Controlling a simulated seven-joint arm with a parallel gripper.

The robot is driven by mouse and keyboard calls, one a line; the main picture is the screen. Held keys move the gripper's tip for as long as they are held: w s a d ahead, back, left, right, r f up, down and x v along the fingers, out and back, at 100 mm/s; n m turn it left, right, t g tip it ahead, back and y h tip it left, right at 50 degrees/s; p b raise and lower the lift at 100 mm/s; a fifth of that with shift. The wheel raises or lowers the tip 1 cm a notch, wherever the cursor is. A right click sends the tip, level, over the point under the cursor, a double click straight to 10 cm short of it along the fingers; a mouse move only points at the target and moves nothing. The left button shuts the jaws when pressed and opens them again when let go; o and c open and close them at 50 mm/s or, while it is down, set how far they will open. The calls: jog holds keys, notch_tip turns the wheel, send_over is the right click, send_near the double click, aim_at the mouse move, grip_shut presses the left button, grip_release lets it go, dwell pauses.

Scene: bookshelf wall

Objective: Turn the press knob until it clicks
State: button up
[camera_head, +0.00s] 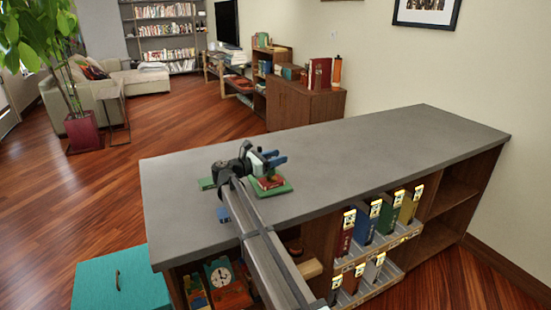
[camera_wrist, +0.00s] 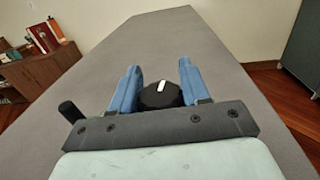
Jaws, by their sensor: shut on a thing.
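The press knob (camera_wrist: 158,97) is black and many-sided, with a white pointer mark that points nearly straight up in the wrist view, leaning slightly right. My gripper (camera_wrist: 159,72) has its blue fingers on either side of the knob and is shut on it. In the head view my gripper (camera_head: 266,159) is above the grey counter top, over a small press with a green base (camera_head: 283,189). A dark red book-like block (camera_head: 270,182) lies on that base. The knob is hidden by my gripper in the head view.
The grey counter top (camera_head: 400,150) is broad and clear to the right. Lit racks of books (camera_head: 365,222) stand below the front edge. A teal box (camera_head: 122,280) stands at lower left.

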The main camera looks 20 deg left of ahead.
jog(key=m+g+h, duration=0.2)
jog(key=g+h, duration=0.1)
jog(key=shift+m, duration=0.4)
jog(key=shift+s+d+m+g+h, duration=0.15)
jog(key=shift+m+g+h, duration=0.2)
jog(key=shift+g, duration=0.25)
jog(key=shift+s+d+m+g+h, duration=0.1)
jog(key=shift+m+g+h, duration=0.15)
jog(key=shift+m+g, duration=0.3)
jog(key=o, duration=1)
jog(key=v, duration=1.3)
jog(key=shift+s+a, duration=0.15)
jog(key=shift+a, duration=0.25)
